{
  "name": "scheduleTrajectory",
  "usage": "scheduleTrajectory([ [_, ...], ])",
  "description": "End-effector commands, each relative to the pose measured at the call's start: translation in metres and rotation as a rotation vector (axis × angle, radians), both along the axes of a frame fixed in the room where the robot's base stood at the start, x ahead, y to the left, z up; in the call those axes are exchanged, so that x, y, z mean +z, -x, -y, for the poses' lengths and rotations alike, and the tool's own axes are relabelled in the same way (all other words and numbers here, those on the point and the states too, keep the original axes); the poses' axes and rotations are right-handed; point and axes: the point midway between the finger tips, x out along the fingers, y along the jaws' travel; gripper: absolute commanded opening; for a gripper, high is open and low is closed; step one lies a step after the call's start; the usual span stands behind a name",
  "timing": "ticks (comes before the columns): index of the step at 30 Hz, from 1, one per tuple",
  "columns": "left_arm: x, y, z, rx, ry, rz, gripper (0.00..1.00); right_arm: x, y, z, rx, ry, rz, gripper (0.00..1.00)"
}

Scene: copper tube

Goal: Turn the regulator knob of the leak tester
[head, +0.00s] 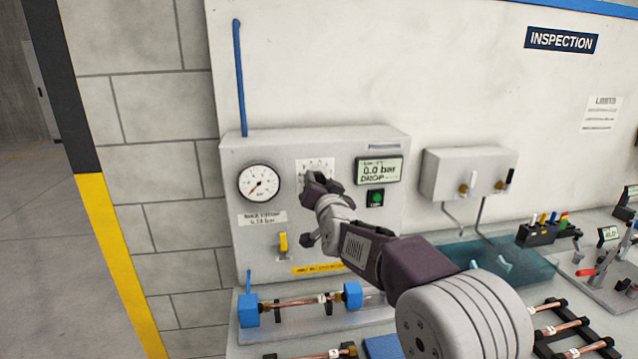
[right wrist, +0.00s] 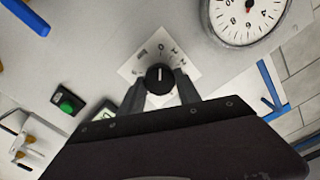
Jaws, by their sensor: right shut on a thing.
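The leak tester (head: 225,215) is a pale grey box on the wall with a round gauge (head: 259,183) and a display (head: 379,170) reading 0.0 bar. Its regulator knob (right wrist: 159,78) is black and round with a white pointer line, set on a white scale plate (head: 316,168). My right gripper (right wrist: 160,84) is shut on the knob, one finger at each side. In the head view, my right gripper (head: 318,187) reaches the panel between gauge and display and hides the knob. My left gripper is not in view.
A green button (head: 376,198) and a yellow lever (head: 283,242) are on the panel near my right arm. Below, a copper tube (head: 300,301) sits between blue blocks.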

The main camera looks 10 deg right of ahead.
Motion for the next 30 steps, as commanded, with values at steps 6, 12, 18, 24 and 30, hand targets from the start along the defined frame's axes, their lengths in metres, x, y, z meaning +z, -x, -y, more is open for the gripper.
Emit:
scheduleTrajectory([
  [6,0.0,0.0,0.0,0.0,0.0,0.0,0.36,-0.002,0.0,0.0,0.002,0.0,-0.005,0.61],
  [12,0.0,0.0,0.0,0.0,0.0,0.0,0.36,-0.001,0.0,0.0,0.0,-0.001,-0.002,0.61],
  [18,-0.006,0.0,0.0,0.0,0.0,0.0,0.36,-0.002,0.015,-0.001,0.001,-0.001,0.0,0.61],
  [24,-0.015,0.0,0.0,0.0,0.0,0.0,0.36,-0.002,0.058,-0.001,0.002,-0.001,0.0,0.61],
  [30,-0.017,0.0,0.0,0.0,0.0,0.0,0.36,-0.002,0.087,-0.001,0.001,0.0,-0.003,0.61],
])
